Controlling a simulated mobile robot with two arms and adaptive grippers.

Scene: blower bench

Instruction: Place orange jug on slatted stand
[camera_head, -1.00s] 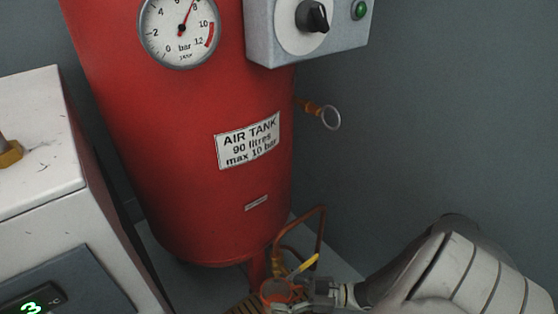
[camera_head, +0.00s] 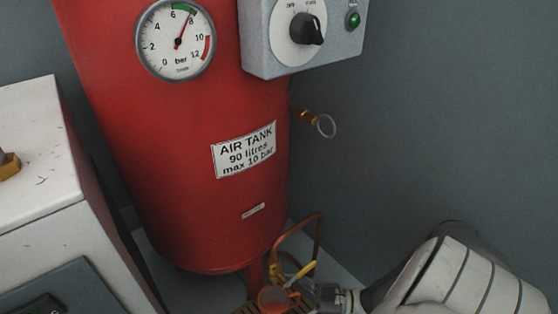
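The orange jug (camera_head: 273,298) shows as a small round orange shape at the bottom edge, beneath the red air tank. Brown slats of the slatted stand (camera_head: 245,309) show beside it. The jug appears over or on the slats; I cannot tell whether it touches them. My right gripper (camera_head: 311,295) comes in from the right, close to the jug's right side. Its fingers are small and partly hidden, so I cannot tell whether they hold the jug. My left gripper is not in view.
The red air tank (camera_head: 190,225) stands above and behind the jug. A white cabinet (camera_head: 40,150) stands at left. A grey control box (camera_head: 345,50) is at upper right.

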